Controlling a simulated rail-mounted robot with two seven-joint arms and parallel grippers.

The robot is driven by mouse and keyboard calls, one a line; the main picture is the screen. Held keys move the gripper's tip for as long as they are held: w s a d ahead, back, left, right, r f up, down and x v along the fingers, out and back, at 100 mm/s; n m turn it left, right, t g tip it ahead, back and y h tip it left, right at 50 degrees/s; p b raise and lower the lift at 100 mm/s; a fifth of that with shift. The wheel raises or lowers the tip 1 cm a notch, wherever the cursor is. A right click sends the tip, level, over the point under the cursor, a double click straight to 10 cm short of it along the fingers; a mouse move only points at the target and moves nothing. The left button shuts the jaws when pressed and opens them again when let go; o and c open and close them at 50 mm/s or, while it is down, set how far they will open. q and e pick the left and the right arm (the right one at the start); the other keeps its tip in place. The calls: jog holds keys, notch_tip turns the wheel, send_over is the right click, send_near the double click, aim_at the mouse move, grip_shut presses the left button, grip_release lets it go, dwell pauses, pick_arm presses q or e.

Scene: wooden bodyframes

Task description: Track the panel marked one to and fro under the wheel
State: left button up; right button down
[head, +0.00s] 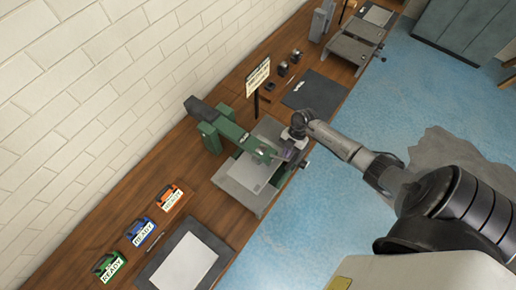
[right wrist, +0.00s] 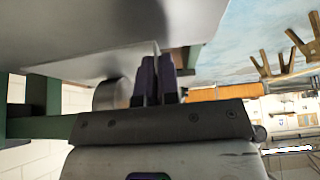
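The green wheel machine (head: 232,132) stands on the bench, its arm reaching over a pale metal panel (head: 250,174). I cannot read a number on the panel. My right gripper (head: 289,152) is at the panel's far right corner, close to the end of the green arm. In the right wrist view its two dark fingers (right wrist: 158,75) are close together on the edge of a grey metal sheet (right wrist: 110,25), which appears to be the panel. A round steel roller (right wrist: 112,93) shows just left of the fingers. My left gripper is not in view.
The panel lies over a grey stand (head: 262,204) on the wooden bench (head: 210,205). Green, blue and orange items (head: 140,230) with READY cards line the near bench. Blue floor (head: 300,235) is open at right.

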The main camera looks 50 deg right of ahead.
jog(key=shift+w+d, duration=0.1)
jog(key=shift+d, duration=0.75)
jog(key=shift+w+d+b, duration=0.1)
jog(key=shift+d+b, duration=0.55)
jog(key=shift+d, duration=1.5)
